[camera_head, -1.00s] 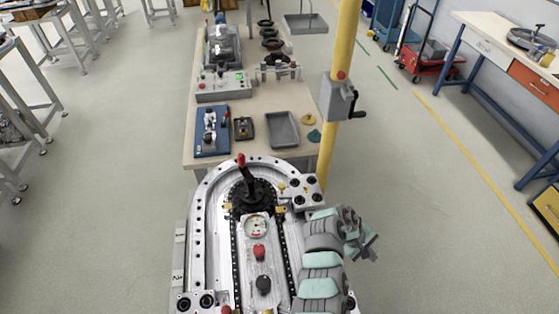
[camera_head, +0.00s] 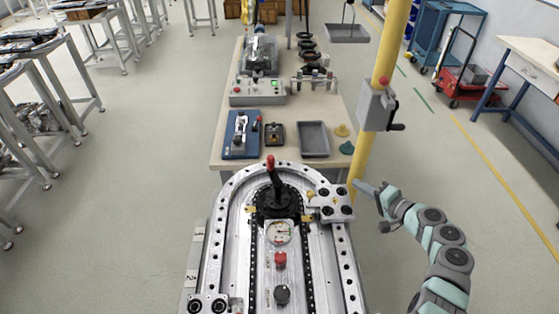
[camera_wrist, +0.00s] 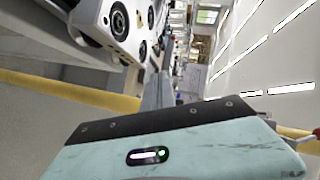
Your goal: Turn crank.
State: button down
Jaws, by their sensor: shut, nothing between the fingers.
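The crank (camera_head: 396,127) is a black handle on the right side of a grey box (camera_head: 378,107) with a red button on top. The box is fixed to a yellow post (camera_head: 391,50) behind the ring track. My gripper (camera_head: 363,186) is shut and empty, low beside the post and below the crank, apart from the handle in the picture. In the wrist view, my grey fingers (camera_wrist: 157,92) point away past the mint and black gripper body. I cannot make out the crank there.
The silver ring track (camera_head: 235,184) with a red-tipped lever (camera_head: 270,165) lies left of my arm. A bench (camera_head: 290,162) with a grey tray (camera_head: 314,140) and devices stands behind it. A red cart (camera_head: 463,82) is at the right. The floor right of my arm is clear.

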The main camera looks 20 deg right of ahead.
jog(key=w+a+r+y, duration=0.2)
jog(key=w+a+r, duration=0.2)
jog(key=a, duration=0.6)
jog(key=w+a+r+t+y+p, duration=0.1)
jog(key=w+a+r+y, duration=0.2)
jog(key=w+a, duration=0.4)
jog(key=a+r, duration=0.1)
jog(key=a, duration=0.2)
jog(key=shift+w+a, duration=0.35)
jog(key=shift+f, duration=0.2)
